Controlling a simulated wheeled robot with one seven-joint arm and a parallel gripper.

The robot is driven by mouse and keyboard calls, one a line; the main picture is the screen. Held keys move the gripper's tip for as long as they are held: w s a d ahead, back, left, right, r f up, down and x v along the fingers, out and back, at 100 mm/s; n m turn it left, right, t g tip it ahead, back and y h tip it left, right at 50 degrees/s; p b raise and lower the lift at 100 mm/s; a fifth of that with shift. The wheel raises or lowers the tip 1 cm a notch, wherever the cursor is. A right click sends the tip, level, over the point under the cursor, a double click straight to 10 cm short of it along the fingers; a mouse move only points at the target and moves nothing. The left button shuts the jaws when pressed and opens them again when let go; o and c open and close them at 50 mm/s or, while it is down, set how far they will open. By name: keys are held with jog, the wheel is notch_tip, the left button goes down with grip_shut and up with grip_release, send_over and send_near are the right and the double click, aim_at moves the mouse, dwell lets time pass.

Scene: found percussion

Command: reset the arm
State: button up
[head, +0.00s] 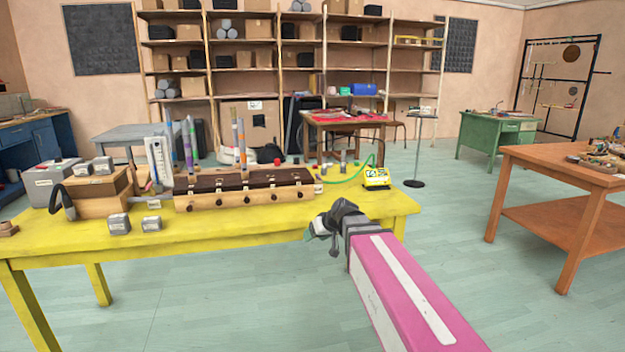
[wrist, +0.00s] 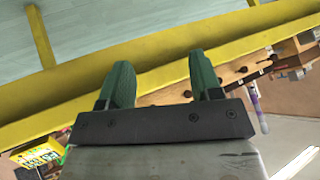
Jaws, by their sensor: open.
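My gripper (head: 318,228) is at the end of my pink arm, just off the front edge of the yellow table (head: 240,229) near its right end. In the wrist view my gripper (wrist: 160,82) shows two green fingers standing apart with nothing between them. Beyond the fingers runs the yellow table edge (wrist: 230,42), which looks tilted in that view. In the head view the fingertips are small and partly hidden by my wrist.
On the yellow table stand a wooden box with knobs (head: 245,192), a yellow device (head: 376,178) with a green cable, and several grey blocks (head: 119,223). An orange-brown table (head: 570,165) stands at right. Open floor (head: 455,240) lies between the tables.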

jog(key=s+d+f+m+g+h, duration=0.5)
jog(key=s+d+f, duration=1)
jog(key=d+f, duration=0.3)
jog(key=shift+f+m+h, duration=0.2)
jog(key=shift+m+h, duration=0.1)
jog(key=shift+h, duration=0.4)
dwell(4.8)
